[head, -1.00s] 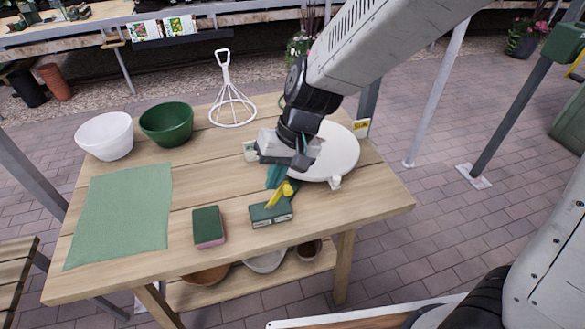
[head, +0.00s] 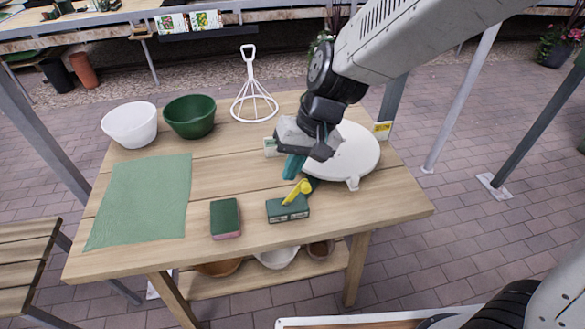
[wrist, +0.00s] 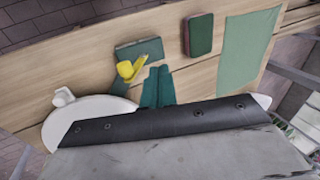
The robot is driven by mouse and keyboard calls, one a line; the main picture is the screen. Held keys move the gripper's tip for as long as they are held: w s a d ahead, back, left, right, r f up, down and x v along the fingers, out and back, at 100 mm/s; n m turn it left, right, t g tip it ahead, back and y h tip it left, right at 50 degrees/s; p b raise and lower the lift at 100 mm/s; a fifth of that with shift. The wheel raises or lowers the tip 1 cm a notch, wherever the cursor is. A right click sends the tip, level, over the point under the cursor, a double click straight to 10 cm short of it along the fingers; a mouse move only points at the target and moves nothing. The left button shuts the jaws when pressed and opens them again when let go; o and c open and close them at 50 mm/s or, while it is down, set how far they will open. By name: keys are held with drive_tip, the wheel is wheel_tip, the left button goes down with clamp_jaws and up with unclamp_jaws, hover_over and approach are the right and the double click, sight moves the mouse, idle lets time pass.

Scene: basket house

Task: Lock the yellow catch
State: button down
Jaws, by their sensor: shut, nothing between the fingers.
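The yellow catch (head: 297,192) is a short lever on a dark green block (head: 288,210) near the table's front edge. It leans up and to the right in the head view. In the wrist view the yellow catch (wrist: 129,69) lies on the green block (wrist: 140,49), just beyond the fingertips. My gripper (head: 291,170) has teal fingers, shut and empty, above the table just behind the catch. In the wrist view my gripper's fingers (wrist: 158,84) are together, slightly right of the catch. I see no clear contact with it.
A white round plate-like thing (head: 358,155) lies right of my gripper. A green sponge (head: 225,216) and a green cloth (head: 140,200) lie left of the block. White (head: 130,125) and green (head: 190,118) bowls and a white wire stand (head: 254,105) are at the back.

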drive_tip(key=v, duration=1.1)
drive_tip(key=shift+d+r, duration=0.2)
drive_tip(key=shift+d, duration=0.2)
drive_tip(key=s+d+r+m+t+h, duration=0.1)
drive_tip(key=s+d+h, duration=0.3)
drive_tip(key=s+d, duration=1.2)
drive_tip(key=d+m+t, duration=0.1)
drive_tip(key=d, duration=0.3)
drive_tip(key=shift+s+r+m, duration=0.3)
drive_tip(key=shift+r, duration=0.1)
